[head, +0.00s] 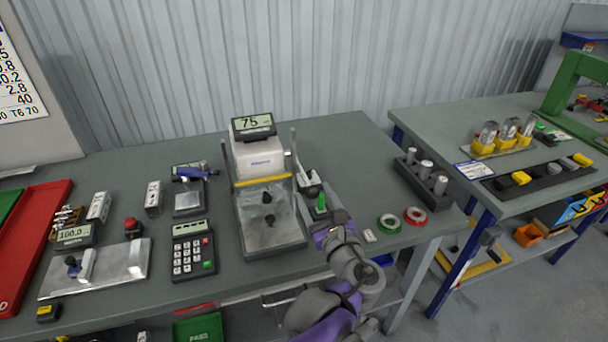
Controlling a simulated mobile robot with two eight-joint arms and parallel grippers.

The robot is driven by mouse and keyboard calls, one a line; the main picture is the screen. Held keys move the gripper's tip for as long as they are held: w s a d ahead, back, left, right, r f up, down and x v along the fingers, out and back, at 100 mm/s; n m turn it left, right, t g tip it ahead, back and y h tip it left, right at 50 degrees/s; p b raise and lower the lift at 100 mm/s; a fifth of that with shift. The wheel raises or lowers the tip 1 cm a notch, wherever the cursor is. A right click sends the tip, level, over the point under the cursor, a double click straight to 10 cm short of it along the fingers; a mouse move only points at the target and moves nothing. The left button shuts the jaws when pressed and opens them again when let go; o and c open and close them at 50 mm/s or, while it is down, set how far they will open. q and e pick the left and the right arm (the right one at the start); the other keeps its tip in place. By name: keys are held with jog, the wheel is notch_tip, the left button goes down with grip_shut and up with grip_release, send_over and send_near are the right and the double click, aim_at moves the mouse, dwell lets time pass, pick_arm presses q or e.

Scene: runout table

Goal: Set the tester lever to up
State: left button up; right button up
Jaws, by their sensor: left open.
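The tester (256,158) stands mid-table, a grey and white machine with a display reading 75 and a yellow bar across it. My left gripper (328,224) is open, just below and in front of the green handle in the picture. It hides the lever's lower part, and I cannot tell whether it touches it. My right gripper is not in view.
Green tape (389,223) and red tape (415,216) lie right of my gripper. A dark block with grey cylinders (422,184) stands behind them. A keypad (193,250) lies left of the tester. A second table (450,128) is at the right.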

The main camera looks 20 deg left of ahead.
aim_at(305, 175)
pick_arm(q)
jog(key=x, duration=0.7)
jog(key=shift+w+a, duration=0.2)
jog(key=shift+w, duration=0.05)
grip_shut()
dwell(1.1)
